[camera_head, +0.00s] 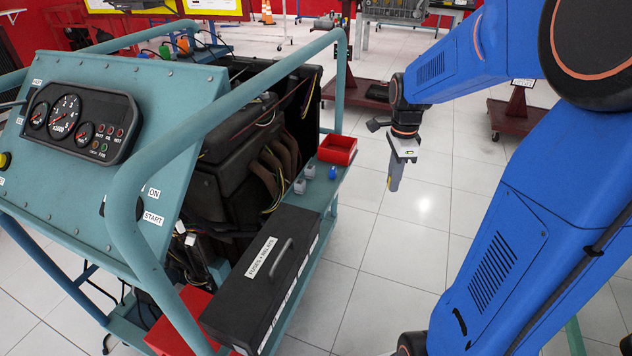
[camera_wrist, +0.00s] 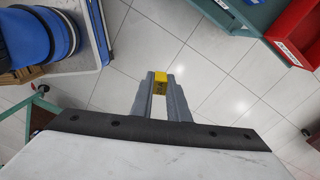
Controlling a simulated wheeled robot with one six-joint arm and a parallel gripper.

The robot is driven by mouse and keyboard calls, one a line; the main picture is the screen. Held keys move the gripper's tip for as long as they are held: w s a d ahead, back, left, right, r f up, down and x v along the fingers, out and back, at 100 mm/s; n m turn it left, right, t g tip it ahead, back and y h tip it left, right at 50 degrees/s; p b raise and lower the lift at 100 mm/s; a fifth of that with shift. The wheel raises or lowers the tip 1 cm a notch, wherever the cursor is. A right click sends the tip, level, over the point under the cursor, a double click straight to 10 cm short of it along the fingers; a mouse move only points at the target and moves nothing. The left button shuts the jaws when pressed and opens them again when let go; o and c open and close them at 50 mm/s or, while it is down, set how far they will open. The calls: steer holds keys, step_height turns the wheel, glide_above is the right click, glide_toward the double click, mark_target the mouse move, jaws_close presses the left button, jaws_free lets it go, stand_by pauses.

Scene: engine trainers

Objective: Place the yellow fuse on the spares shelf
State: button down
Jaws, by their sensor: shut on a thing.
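The yellow fuse (camera_wrist: 160,85) shows in the wrist view, between the two grey fingertips of my gripper (camera_wrist: 161,80). My gripper is shut on it. In the head view my gripper (camera_head: 394,184) points down over open floor, right of the engine trainer, and the fuse cannot be made out there. A teal side shelf (camera_head: 322,187) on the trainer carries a red bin and small grey and blue parts; I cannot read a label naming it the spares shelf. Its edge also shows at the top right of the wrist view (camera_wrist: 232,14), apart from the fuse.
A black box (camera_head: 266,275) labelled for fuses and relays has its lid shut, with a handle. The red bin (camera_head: 337,150) sits at the shelf's far end. Teal frame rails (camera_head: 235,110) rise around the trainer. The tiled floor (camera_head: 425,205) below my gripper is clear.

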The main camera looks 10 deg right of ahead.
glide_toward(326, 190)
steer(key=shift+d+f, duration=0.1)
steer(key=shift+f, duration=2.95)
steer(key=shift+f, duration=0.1)
steer(key=c, duration=1.7)
jaws_free()
